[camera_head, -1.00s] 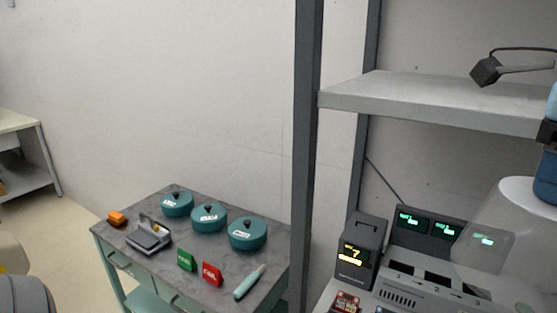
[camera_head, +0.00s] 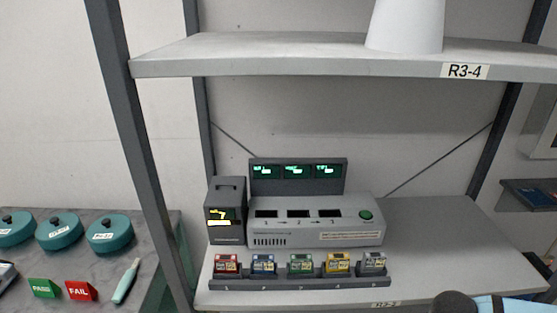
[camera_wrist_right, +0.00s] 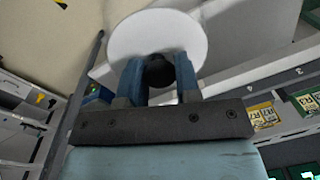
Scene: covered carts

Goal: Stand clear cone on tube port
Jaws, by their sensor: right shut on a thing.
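In the right wrist view my right gripper (camera_wrist_right: 158,68) is shut on the dark knob (camera_wrist_right: 158,73) of the clear cone. The cone (camera_wrist_right: 155,30) shows beyond the fingers as a pale, round shape, with its lower part hidden. In the head view the held cone cannot be made out. A light blue part of my arm enters at the lower right corner there. My left gripper is not in view. I cannot pick out the tube port in either view.
A grey instrument (camera_head: 310,232) with numbered slots stands on the lower shelf (camera_head: 440,240) behind coloured modules (camera_head: 300,264). A white tapered object (camera_head: 405,28) stands on the upper shelf (camera_head: 270,62). The left cart holds teal lidded pots (camera_head: 110,236). The lower shelf's right side is clear.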

